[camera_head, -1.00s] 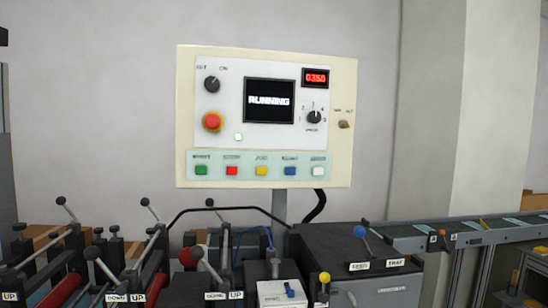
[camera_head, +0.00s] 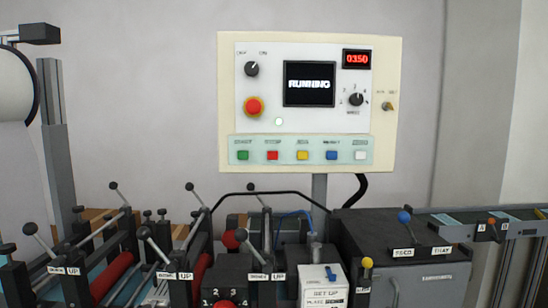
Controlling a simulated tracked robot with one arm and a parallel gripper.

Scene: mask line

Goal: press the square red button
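The square red button (camera_head: 272,155) is in the lower row of the cream control panel (camera_head: 226,110), between a green button (camera_head: 243,155) and a yellow button (camera_head: 302,155). A blue button (camera_head: 331,155) and a white button (camera_head: 360,155) are further right in the row. A round red knob on a yellow base (camera_head: 253,106) sits above the row at the left. The black screen (camera_head: 309,84) reads RUNNING, and the red display (camera_head: 357,59) reads 03.50. My gripper is not in view.
A conveyor (camera_head: 490,222) runs off to the right. A white roll (camera_head: 15,85) is at upper left. Space around the panel's front looks clear.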

